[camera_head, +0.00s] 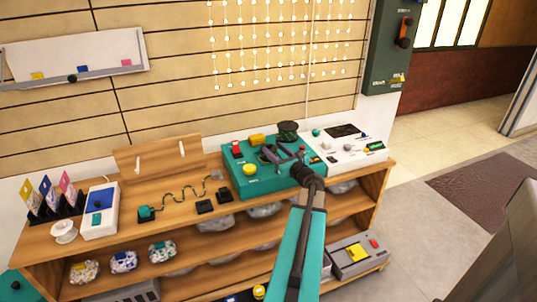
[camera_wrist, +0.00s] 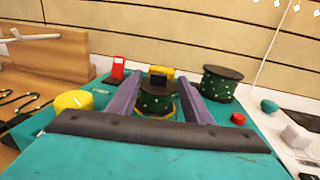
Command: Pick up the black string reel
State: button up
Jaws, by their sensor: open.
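A reel with dark green, light-dotted sides and a dark top (camera_wrist: 156,101) stands on the teal box (camera_wrist: 85,150), between my gripper's fingers in the wrist view. A larger reel with a black top and similar dotted sides (camera_wrist: 221,84) stands beyond the right finger; it also shows in the head view (camera_head: 287,131) at the box's back edge. I cannot tell for sure which is the black string reel. My gripper (camera_wrist: 158,84) is open, its two purple fingers on either side of the nearer reel. In the head view my gripper (camera_head: 282,152) is above the teal box, partly covering the nearer reel.
A white panel box (camera_head: 345,157) adjoins on the right. A white spool (camera_head: 64,232) sits at the wooden shelf's left end.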

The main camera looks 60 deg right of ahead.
aim_at(270, 145)
jog(key=shift+x, duration=1.75)
jog(key=shift+x, duration=2.6)
jog(key=shift+a+f, duration=0.1)
jog(key=shift+c, duration=0.2)
grip_shut()
